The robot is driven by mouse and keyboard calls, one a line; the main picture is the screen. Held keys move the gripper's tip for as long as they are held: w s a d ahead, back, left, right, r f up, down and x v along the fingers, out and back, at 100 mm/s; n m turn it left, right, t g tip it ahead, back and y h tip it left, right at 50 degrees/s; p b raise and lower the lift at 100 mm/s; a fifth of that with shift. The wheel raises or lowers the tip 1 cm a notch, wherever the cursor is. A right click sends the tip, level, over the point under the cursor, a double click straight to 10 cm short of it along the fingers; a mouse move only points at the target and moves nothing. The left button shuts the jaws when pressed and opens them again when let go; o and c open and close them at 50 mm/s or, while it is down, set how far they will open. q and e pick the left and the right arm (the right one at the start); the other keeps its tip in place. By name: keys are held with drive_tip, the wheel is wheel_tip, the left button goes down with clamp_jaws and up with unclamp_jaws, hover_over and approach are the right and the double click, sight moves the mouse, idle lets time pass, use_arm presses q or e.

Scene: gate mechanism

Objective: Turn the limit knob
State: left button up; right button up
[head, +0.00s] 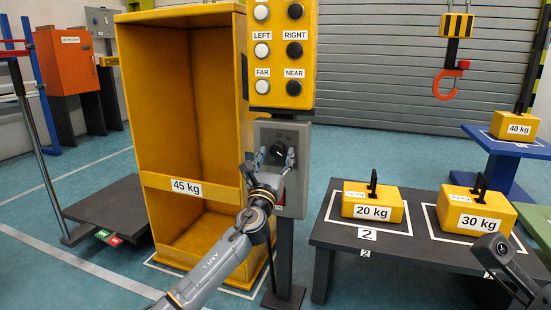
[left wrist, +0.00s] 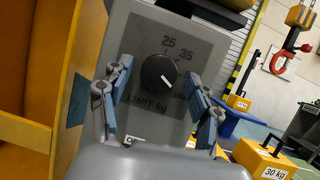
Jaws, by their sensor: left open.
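The limit knob (head: 278,150) is a round black dial on a grey box below the yellow button panel. In the left wrist view the limit knob (left wrist: 159,73) has a white pointer line aimed to the lower right, with 25 and 35 marked above it and "LIMIT kg" below. My left gripper (head: 271,161) is in front of the grey box. My right gripper cannot be made out; part of my right arm shows at the lower right.
The yellow button panel (head: 284,50) stands above the box on a post. A yellow 45 kg cabinet (head: 192,100) is close on the left. A dark table (head: 372,236) with 20 kg (head: 373,202) and 30 kg (head: 476,212) weights is on the right. A red hook (head: 448,80) hangs behind.

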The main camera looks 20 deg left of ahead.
use_arm(q)
drive_tip(key=c, duration=1.2)
drive_tip(key=shift+o, duration=0.2)
